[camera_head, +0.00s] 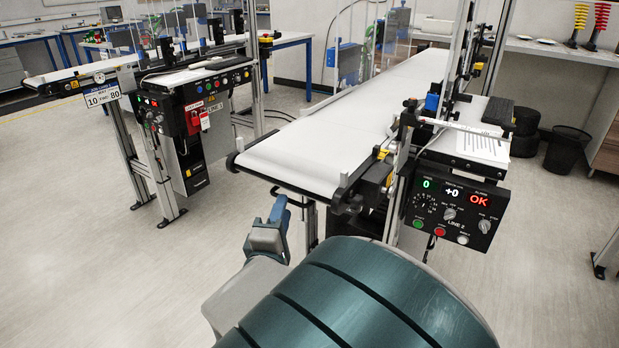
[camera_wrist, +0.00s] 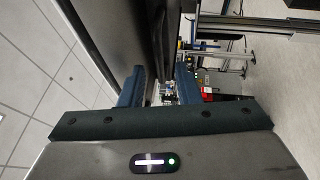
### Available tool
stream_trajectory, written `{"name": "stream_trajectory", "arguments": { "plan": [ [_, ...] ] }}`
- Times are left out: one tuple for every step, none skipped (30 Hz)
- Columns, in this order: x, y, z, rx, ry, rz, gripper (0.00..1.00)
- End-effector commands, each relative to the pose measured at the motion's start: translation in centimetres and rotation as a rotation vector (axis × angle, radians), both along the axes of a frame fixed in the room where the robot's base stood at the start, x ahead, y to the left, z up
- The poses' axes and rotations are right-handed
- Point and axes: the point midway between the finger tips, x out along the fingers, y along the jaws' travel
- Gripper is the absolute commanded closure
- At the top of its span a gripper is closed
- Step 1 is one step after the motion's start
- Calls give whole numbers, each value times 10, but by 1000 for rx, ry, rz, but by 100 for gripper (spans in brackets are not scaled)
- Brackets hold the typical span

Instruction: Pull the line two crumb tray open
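The line two conveyor (camera_head: 335,150) runs from the centre toward the back, with a white belt and a control box marked LINE 2 (camera_head: 455,212) at its right. No crumb tray can be made out for certain; the space under the belt is mostly hidden in the head view. My gripper (camera_head: 278,212) is low in front of the belt's near left end, apart from the belt edge in the picture. In the wrist view its two blue fingers (camera_wrist: 159,88) stand apart with a gap between them, and nothing is seen held. A long dark surface (camera_wrist: 115,35) passes close beyond the fingers.
The line one conveyor (camera_head: 195,72) stands at the left with its control box (camera_head: 198,112) and legs. A black bin (camera_head: 566,150) stands at the right by the wall. The floor (camera_head: 110,270) at the left front is clear.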

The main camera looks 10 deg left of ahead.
Motion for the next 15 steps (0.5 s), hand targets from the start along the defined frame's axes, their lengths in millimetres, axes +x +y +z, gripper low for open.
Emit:
{"name": "stream_trajectory", "arguments": {
  "plan": [
    [10, -1, 2, 0, -2, -3, 70],
    [14, -1, 2, -2, -2, -2, 70],
    [20, 0, 3, -1, -2, -3, 70],
    [24, 0, 4, -2, -2, -2, 70],
    [27, 0, 4, -2, -1, -1, 70],
    [31, 0, 5, -1, -1, -1, 70],
    [34, 0, 6, 0, -1, -1, 70],
    [36, 0, 6, 0, -1, -1, 70],
    [38, 0, 6, 0, 0, -1, 70],
    [39, 0, 6, -1, 0, -1, 70],
    [40, 0, 7, -1, 0, -1, 70],
    [40, 0, 7, -1, 0, -1, 70],
    [41, 0, 7, -1, 0, 0, 70],
    [41, 0, 7, -1, 0, 0, 70],
    [41, 0, 7, -1, 0, 0, 70]
  ]
}}
